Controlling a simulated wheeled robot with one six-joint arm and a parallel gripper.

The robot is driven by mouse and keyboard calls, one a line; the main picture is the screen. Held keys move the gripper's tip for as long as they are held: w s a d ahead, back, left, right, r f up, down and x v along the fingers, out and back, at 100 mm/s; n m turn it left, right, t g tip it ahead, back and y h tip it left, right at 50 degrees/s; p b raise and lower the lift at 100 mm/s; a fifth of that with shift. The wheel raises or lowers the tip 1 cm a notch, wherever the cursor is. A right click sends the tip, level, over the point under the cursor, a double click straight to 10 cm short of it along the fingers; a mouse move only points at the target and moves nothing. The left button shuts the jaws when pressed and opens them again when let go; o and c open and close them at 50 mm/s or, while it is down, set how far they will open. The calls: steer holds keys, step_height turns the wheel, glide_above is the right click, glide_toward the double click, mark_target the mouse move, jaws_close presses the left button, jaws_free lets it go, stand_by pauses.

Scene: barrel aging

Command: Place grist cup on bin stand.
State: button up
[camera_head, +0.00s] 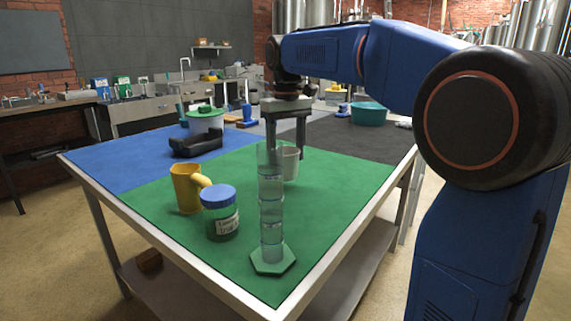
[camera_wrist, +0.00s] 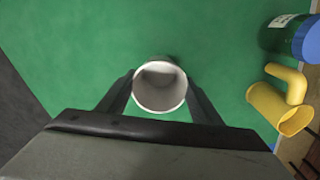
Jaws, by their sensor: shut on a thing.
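The grist cup, a pale grey open cup (camera_head: 288,165), is at the far part of the green mat, partly behind a clear cylinder. My gripper (camera_head: 284,152) points down and is shut on it. In the wrist view the cup (camera_wrist: 160,103) sits mouth-up between the two dark fingers of my gripper (camera_wrist: 160,88), and it looks empty. I cannot tell whether its base touches the mat. A black cradle-like stand (camera_head: 197,147) lies on the blue mat at the left; I cannot tell for sure whether it is the bin stand.
The tall clear cylinder (camera_head: 271,215) on a green hexagonal base stands near the front corner. A yellow mug (camera_head: 186,190) and blue-lidded jar (camera_head: 220,215) stand left of it. A green-lidded container (camera_head: 206,120) and teal basin (camera_head: 368,113) are farther back. The dark mat (camera_head: 350,140) has bare room.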

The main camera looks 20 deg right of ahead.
mark_target(287, 163)
steer(key=shift+f, duration=1.65)
steer(key=shift+f, duration=0.1)
steer(key=o, duration=1)
